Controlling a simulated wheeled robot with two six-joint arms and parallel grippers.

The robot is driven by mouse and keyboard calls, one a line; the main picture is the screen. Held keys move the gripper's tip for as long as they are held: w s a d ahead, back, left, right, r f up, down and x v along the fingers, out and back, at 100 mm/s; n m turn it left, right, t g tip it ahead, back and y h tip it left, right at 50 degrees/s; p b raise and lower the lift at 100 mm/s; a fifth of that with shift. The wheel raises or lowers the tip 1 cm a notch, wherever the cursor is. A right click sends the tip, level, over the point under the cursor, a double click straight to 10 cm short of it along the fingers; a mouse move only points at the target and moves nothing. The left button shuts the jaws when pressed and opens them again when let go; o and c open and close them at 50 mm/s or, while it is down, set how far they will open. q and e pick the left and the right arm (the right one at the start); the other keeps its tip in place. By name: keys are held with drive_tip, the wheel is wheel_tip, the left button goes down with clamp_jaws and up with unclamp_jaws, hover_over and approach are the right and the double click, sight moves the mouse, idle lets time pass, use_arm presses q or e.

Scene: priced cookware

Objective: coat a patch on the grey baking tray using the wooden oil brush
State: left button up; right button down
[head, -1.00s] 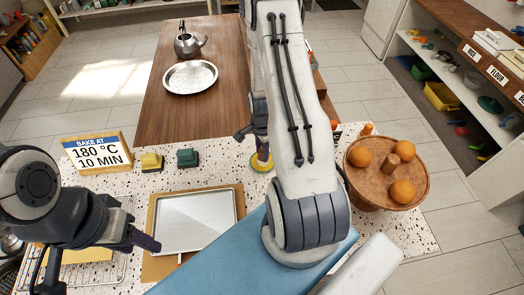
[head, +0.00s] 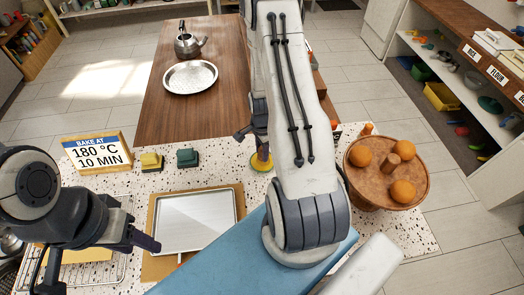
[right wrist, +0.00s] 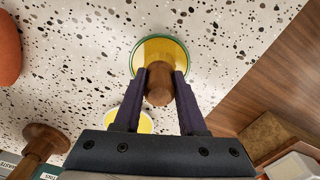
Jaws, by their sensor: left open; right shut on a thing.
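The grey baking tray (head: 193,222) lies flat on a tan board on the speckled counter. My right gripper (right wrist: 156,80) is shut on a wooden handle (right wrist: 160,88), seen nearly end-on, which looks like the oil brush. It is over a round yellow dish with a green rim (right wrist: 170,45); the dish shows partly in the head view (head: 262,162), beside my right arm. The brush's lower end is hidden, so I cannot tell whether it touches the dish. My left gripper (head: 146,240) is open and empty by the tray's lower left edge.
A yellow block (head: 151,162) and a green block (head: 187,158) stand behind the tray, near a bake sign (head: 97,152). A wire rack (head: 100,262) lies left. A round stand with oranges (head: 388,172) is right. Another wooden-handled thing (right wrist: 40,142) stands near the dish.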

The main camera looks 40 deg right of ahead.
drive_tip(key=shift+r+p, duration=2.7)
drive_tip(key=shift+r, duration=0.8)
